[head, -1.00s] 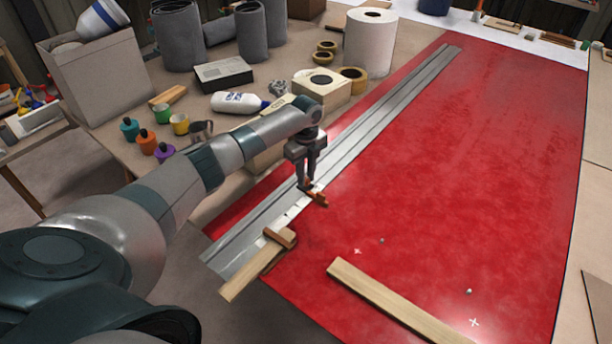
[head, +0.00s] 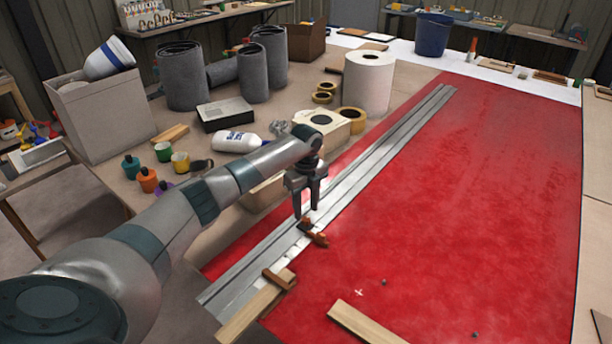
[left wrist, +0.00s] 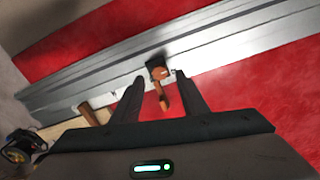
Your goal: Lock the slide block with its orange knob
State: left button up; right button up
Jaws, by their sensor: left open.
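The slide block (head: 306,226) is a small dark block on the long silver rail (head: 385,136). Its orange knob arm (head: 319,239) points toward the red surface. My left gripper (head: 306,211) is just above the block with its fingers pointing down, open and empty. In the left wrist view the block (left wrist: 155,66) and its orange knob (left wrist: 162,95) show between the two spread fingers (left wrist: 160,78). I cannot tell whether the fingers reach down beside the knob; they appear apart from it. My right gripper is not in view.
A wooden batten (head: 245,317) with a brown piece (head: 280,277) lies across the rail's near end. Another batten (head: 362,323) lies on the red surface (head: 470,190). The red surface to the right is mostly clear.

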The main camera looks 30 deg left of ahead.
pick_arm(q)
notch_tip(320, 180, up, 7)
jog(key=b, duration=0.1)
notch_tip(320, 180, up, 7)
jog(key=b, duration=0.2)
send_over(306, 219)
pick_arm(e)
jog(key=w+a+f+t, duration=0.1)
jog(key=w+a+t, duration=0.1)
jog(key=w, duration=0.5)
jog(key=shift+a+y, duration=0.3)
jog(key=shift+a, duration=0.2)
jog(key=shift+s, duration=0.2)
pick_arm(q)
jog(key=shift+f, duration=0.1)
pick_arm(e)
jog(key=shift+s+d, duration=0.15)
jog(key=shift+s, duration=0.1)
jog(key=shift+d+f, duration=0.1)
